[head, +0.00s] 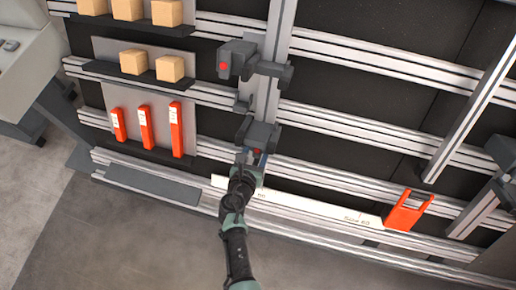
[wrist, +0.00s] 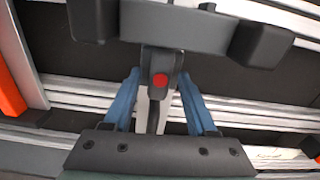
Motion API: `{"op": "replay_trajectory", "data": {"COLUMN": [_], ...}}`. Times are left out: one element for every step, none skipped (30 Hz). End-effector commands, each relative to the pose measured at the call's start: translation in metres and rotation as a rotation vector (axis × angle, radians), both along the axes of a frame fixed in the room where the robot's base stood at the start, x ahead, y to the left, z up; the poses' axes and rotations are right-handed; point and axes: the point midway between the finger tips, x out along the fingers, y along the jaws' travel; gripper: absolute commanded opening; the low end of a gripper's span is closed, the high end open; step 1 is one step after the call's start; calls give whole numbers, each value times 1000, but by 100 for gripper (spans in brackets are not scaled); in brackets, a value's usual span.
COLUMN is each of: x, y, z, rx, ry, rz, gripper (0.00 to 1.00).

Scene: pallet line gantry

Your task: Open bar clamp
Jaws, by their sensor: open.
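A dark grey bar clamp (head: 262,133) sits low on the vertical light grey post, and its red button (head: 257,152) faces my gripper. In the wrist view the clamp's wide dark body (wrist: 178,25) spans the top, and its narrow stem with the red button (wrist: 161,80) lies between my fingers. My gripper (wrist: 160,105) is open, with one blue finger on each side of the stem and visible gaps. A similar dark grey clamp (head: 238,60) with a red button sits higher on the post. My gripper's tips (head: 256,161) are partly hidden in the head view.
Orange blocks (head: 146,127) and tan boxes (head: 133,62) stand on shelves at the left. A white scale strip (head: 300,207) runs along the lower rail to an orange bracket (head: 407,211) at the right. A diagonal grey bar (head: 470,115) stands further right. Open floor lies in front.

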Motion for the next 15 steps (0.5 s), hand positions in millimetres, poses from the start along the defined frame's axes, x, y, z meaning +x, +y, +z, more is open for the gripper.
{"op": "replay_trajectory", "data": {"x": [0,-1,-3,-6,-9,-13,-16,-19,-23,-26,-29,-33,-36,-39,-43], "y": [0,0,1,2,3,4,5,6,8,8,9,10,11,12,14], "z": [1,1,3,5,7,10,12,14,16,18,19,22,24,25,27], "rx": [1,1,1,0,1,1,1,2,2,1,1,1,2,2,2], "ry": [0,0,0,1,2,2,2,1,1,2,2,2,0,1,2], "rz": [0,0,0,0,1,1,2,1,1,1,0,-1,-1,-1,0], "gripper": [57,57,57,57,57,57,57,57,57,57,57,57,57,57,57]}}
